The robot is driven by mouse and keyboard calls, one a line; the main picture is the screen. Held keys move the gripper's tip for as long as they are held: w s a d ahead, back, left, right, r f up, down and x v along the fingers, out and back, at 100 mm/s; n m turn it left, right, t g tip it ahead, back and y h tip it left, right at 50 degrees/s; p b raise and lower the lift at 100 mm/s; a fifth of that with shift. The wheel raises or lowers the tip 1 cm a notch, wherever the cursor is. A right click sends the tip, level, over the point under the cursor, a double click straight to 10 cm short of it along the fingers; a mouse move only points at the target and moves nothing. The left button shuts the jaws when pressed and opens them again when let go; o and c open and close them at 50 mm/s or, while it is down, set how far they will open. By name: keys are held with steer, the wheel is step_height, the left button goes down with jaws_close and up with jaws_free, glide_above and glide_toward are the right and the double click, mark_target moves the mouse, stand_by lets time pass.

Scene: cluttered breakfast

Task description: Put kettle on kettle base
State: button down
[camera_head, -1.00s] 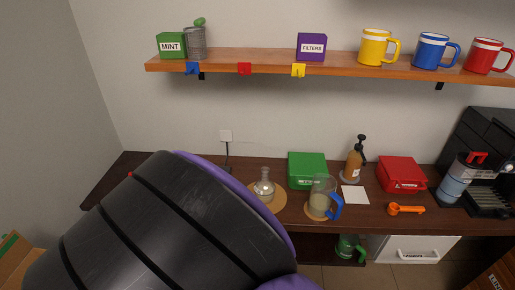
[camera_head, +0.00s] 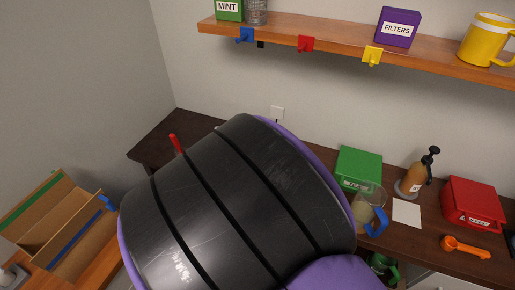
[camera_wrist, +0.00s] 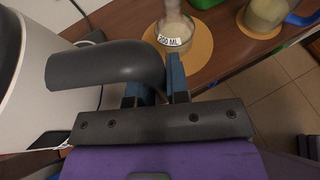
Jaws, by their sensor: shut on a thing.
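The kettle (camera_wrist: 30,90) is at the left of the wrist view, with a white body and a dark curved handle (camera_wrist: 100,63). My gripper (camera_wrist: 155,90) is shut on the handle, with its blue fingers on both sides of it near its end. In the head view, my dark arm hides the gripper and the kettle. I cannot make out the kettle base clearly in either view. A dark cable lies on the table beside the kettle in the wrist view.
A glass flask (camera_wrist: 175,28) marked 200 ML stands on a round cork mat (camera_wrist: 200,45) near the gripper. A glass jug with a blue handle (camera_head: 377,222), a green box (camera_head: 358,168) and a red box (camera_head: 470,203) stand to the right. A shelf (camera_head: 285,32) hangs above.

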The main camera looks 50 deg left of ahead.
steer(key=w+a+f, duration=0.5)
steer(key=w+a, duration=0.4)
steer(key=a, duration=0.4)
steer(key=shift+w, duration=0.15)
stand_by(0.3)
steer(key=c, duration=1.1)
jaws_free()
steer(key=shift+f, duration=0.1)
steer(key=v, duration=1.2)
